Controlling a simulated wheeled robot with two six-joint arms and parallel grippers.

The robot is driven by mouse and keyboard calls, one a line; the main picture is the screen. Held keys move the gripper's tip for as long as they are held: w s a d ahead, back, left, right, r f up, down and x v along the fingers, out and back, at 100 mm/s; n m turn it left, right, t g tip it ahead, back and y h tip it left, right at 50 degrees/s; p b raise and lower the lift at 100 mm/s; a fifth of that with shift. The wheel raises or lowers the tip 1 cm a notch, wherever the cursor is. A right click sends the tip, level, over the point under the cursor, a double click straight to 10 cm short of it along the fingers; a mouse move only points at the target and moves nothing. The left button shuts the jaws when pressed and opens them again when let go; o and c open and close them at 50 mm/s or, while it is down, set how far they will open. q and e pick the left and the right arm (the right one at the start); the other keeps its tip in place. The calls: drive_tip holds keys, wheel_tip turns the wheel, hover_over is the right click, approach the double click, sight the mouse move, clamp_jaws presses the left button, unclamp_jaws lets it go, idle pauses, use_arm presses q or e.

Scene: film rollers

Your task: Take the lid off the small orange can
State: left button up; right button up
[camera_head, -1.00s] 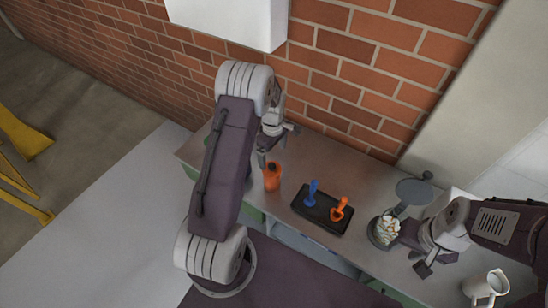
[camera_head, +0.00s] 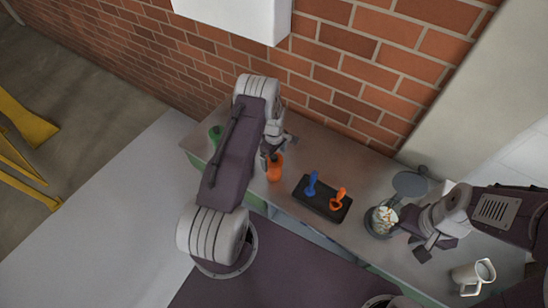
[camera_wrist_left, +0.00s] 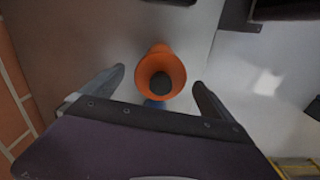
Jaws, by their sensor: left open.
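The small orange can (camera_head: 275,172) stands on the worktop near the brick wall in the head view. Its top is partly hidden there by my left gripper (camera_head: 271,150), which is just above and behind it. In the left wrist view the orange can (camera_wrist_left: 158,58) is seen from above, with a dark round lid (camera_wrist_left: 161,84) in the middle of its rim. The fingers of my left gripper (camera_wrist_left: 158,79) are spread, one on each side of the can, and hold nothing. My right gripper (camera_head: 428,243) is low at the right; its jaw gap is unclear.
A black tray (camera_head: 305,203) holds a blue tool (camera_head: 311,184) and an orange tool (camera_head: 338,199). A dish with a creamy white thing (camera_head: 384,219), a grey disc (camera_head: 409,184) and a white jug (camera_head: 471,276) stand further right. A green thing (camera_head: 214,133) is at the left.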

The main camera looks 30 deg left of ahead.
use_arm(q)
drive_tip(key=c, duration=1.3)
drive_tip(key=shift+c, duration=0.2)
